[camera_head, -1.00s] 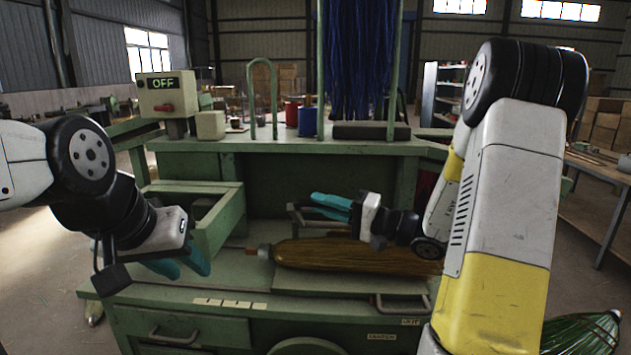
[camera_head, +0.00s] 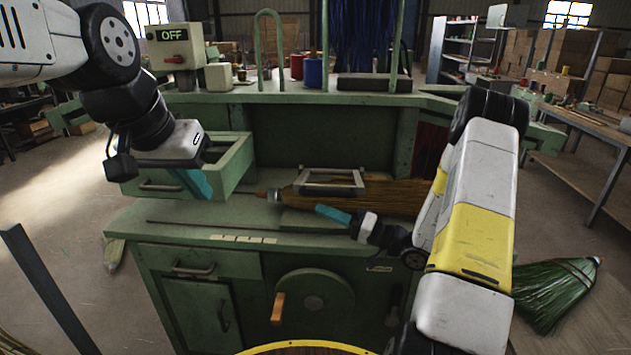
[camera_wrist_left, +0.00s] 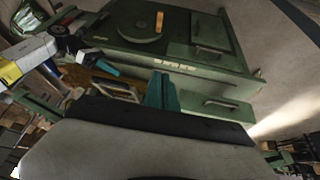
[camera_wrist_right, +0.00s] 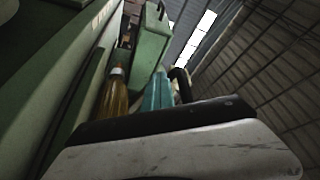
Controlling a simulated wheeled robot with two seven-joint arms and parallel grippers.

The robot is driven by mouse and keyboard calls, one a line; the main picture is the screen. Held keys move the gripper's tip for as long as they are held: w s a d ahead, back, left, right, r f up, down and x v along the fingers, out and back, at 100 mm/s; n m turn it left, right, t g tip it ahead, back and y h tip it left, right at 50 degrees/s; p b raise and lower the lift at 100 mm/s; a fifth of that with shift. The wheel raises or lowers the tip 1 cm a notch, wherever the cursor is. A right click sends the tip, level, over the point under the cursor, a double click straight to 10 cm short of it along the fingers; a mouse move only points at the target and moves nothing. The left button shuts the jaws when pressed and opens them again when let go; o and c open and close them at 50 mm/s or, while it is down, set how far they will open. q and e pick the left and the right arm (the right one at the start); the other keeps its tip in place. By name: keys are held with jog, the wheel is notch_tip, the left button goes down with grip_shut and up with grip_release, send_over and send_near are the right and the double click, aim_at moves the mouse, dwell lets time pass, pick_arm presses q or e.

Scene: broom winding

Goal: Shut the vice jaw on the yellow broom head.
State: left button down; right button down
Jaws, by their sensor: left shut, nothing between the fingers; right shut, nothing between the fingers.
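The yellow broom head (camera_head: 395,196) lies on the green bench, its bound end to the left. It also shows in the left wrist view (camera_wrist_left: 76,97) and the right wrist view (camera_wrist_right: 112,98). My right gripper (camera_head: 332,214) is shut and empty, in front of the broom and apart from the frame. My left gripper (camera_head: 197,184) is shut and empty, in front of the open drawer, left of the broom.
An open green drawer (camera_head: 237,165) stands at the left of the bench. A switch box reading OFF (camera_head: 174,45) and spools (camera_head: 312,73) stand on the upper shelf. A wheel with an orange handle (camera_head: 315,302) is on the bench front. A green broom (camera_head: 556,294) is at right.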

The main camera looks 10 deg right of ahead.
pick_arm(q)
jog(key=w+d+r+m+g+y, duration=0.1)
jog(key=w+d+r+m+g, duration=0.15)
jog(key=w+d+m, duration=0.5)
jog(key=w+d+r+m+g, duration=0.2)
jog(key=w+d+r+m, duration=0.25)
jog(key=w+d, duration=0.5)
jog(key=w+d+f+m+g+y, duration=0.1)
jog(key=w+d+f+m+g, duration=0.1)
jog(key=w+d+f+m, duration=0.35)
jog(key=f, duration=0.8)
jog(key=s+f, duration=0.1)
jog(key=f, duration=0.4)
jog(key=shift+d, duration=0.15)
pick_arm(e)
jog(key=shift+r, duration=0.1)
